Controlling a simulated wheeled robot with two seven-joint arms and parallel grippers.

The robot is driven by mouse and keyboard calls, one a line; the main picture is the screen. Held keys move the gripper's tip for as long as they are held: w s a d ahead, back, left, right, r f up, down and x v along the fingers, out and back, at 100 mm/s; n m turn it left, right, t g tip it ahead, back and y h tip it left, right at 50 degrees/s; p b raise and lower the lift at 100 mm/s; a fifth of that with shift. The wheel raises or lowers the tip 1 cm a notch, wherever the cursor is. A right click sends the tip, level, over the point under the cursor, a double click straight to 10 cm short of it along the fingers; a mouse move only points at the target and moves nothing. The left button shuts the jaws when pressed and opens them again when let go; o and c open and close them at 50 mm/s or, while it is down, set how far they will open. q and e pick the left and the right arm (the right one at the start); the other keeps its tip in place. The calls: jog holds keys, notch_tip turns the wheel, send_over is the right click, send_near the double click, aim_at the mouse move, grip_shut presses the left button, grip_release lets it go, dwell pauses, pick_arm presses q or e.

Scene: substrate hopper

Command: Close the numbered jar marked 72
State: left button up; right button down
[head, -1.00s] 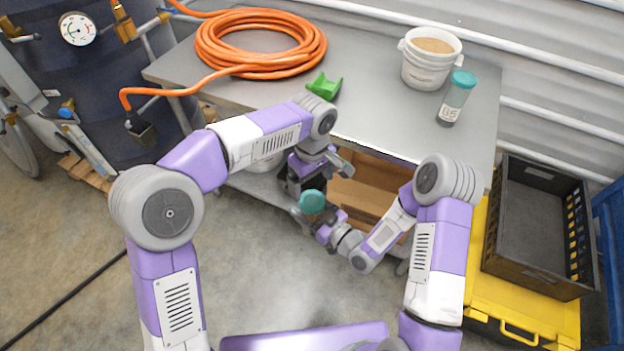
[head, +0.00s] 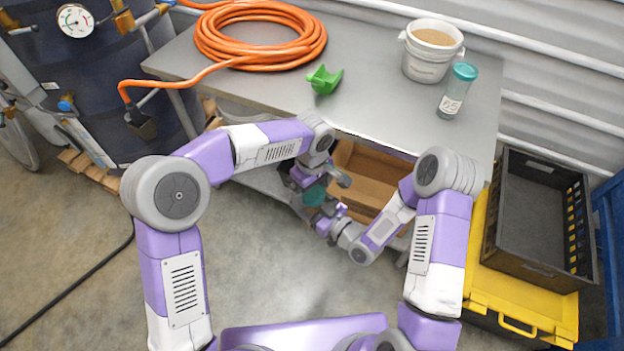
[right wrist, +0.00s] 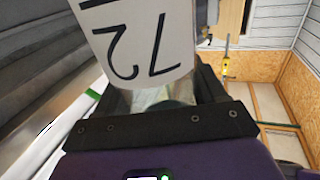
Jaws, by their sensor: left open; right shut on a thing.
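The jar marked 72 (right wrist: 148,45) fills the upper middle of the right wrist view, its label upside down in the picture. My right gripper (right wrist: 155,118) is shut on this clear jar. In the head view, a teal lid (head: 314,196) shows between my two grippers, in front of the table edge. My left gripper (head: 317,183) is open and close over the teal lid; I cannot tell whether its fingers touch it. The jar's body is mostly hidden in the head view, and how the lid sits on its rim is not clear.
On the grey table (head: 385,110) stand a teal-lidded jar with another number (head: 457,92), a white bucket (head: 430,52), a green scoop (head: 324,79) and an orange hose coil (head: 262,38). A cardboard box (head: 368,178) sits below. A black crate (head: 540,215) is at right.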

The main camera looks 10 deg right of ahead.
pick_arm(q)
jog(key=shift+f, duration=0.4)
jog(key=shift+c, duration=0.2)
jog(key=c, duration=1)
jog(key=m, duration=0.6)
jog(key=shift+m, duration=0.3)
jog(key=shift+c, duration=0.2)
jog(key=o, duration=1.2)
jog(key=shift+c, duration=0.2)
jog(key=shift+r, duration=0.15)
notch_tip(320, 180, up, 4)
jog(key=shift+r, duration=0.1)
